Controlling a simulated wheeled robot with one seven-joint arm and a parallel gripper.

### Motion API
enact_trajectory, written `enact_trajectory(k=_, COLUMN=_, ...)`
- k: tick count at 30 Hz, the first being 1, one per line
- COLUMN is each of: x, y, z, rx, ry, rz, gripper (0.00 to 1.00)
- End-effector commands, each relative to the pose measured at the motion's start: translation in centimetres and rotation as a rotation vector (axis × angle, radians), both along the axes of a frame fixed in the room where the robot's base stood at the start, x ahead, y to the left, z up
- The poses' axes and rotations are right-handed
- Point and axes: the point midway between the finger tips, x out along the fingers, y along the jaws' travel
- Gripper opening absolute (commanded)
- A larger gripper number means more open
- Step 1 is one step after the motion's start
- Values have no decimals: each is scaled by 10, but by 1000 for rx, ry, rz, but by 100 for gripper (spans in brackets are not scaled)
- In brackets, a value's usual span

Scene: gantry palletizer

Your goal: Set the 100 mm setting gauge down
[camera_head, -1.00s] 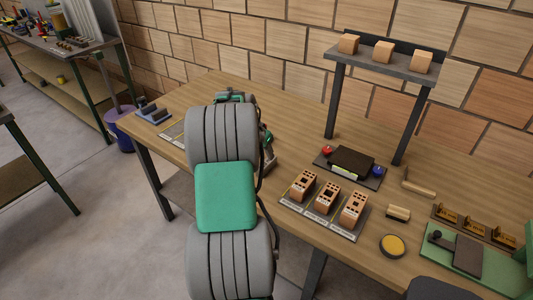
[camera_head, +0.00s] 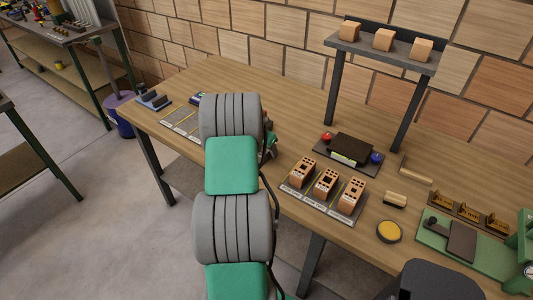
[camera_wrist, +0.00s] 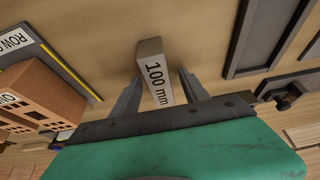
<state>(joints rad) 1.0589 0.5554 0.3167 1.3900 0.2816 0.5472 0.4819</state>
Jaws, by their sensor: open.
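The 100 mm setting gauge (camera_wrist: 154,68) is a grey rectangular block with "100 mm" in black on its face. In the wrist view it is on or just over the wooden tabletop (camera_wrist: 100,25); contact at its lower end is not clear. My gripper (camera_wrist: 160,92) is open, with one finger on each side of the gauge and a visible gap to each. In the head view my arm hides the gripper and the gauge.
In the wrist view, perforated orange bricks (camera_wrist: 40,92) and a row label (camera_wrist: 14,40) are close on the left. A dark framed tray (camera_wrist: 232,45) is on the right. In the head view, brick lanes (camera_head: 322,190), a black device (camera_head: 352,148) and a raised shelf (camera_head: 385,52) occupy the bench's right half.

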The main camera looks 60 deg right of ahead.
Motion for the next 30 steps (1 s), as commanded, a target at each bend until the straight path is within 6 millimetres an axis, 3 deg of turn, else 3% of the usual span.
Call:
enact_trajectory(k=20, x=0, y=0, z=-3, rx=0, ry=0, rz=0, gripper=52)
enact_trajectory(k=30, x=0, y=0, z=-3, rx=0, ry=0, rz=0, gripper=24)
